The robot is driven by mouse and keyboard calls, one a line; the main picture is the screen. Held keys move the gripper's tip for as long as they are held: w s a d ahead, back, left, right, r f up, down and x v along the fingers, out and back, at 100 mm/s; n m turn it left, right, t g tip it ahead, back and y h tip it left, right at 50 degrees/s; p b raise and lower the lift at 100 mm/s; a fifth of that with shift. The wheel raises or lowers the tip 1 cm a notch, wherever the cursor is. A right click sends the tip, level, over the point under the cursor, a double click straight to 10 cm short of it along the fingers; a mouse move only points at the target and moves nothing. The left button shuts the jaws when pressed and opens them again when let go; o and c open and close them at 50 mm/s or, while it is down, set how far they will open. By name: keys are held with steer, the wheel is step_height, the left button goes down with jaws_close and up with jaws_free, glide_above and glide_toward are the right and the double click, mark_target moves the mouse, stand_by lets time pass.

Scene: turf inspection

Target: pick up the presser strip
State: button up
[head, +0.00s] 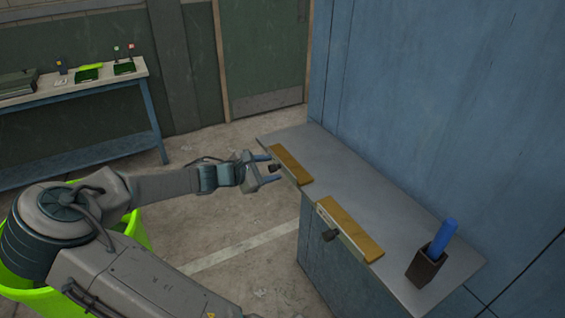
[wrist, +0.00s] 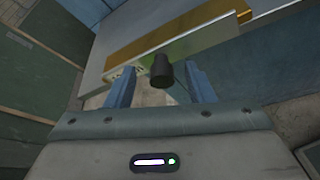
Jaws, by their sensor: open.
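Two yellow-topped strips with a metal front edge and a dark knob lie along the front edge of a grey counter. I cannot tell which one the task means by presser strip. My gripper (head: 272,168) is open at the far strip (head: 290,163). In the wrist view this strip (wrist: 160,38) crosses the top, and its black knob (wrist: 161,72) sits between my two spread blue fingers. I see no clear contact between fingers and knob. The near strip (head: 350,229) lies farther along the edge, with its knob (head: 329,236) facing out.
The grey counter (head: 400,213) stands against a blue wall (head: 435,100). A dark holder (head: 425,268) with a blue cylindrical handle (head: 442,238) stands at its near right end. A workbench (head: 75,95) with small items is at the back left. The floor (head: 215,235) before the counter is clear.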

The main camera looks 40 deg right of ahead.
steer(key=shift+c, duration=0.3)
jaws_close()
steer(key=shift+r, duration=0.2)
steer(key=shift+r, duration=0.55)
steer(key=s+d+r+b, duration=0.1)
steer(key=s+d+r, duration=0.3)
steer(key=s+r, duration=0.5)
steer(key=shift+s+d+r, duration=0.15)
steer(key=shift+s+r, duration=0.15)
steer(key=shift+s, duration=0.6)
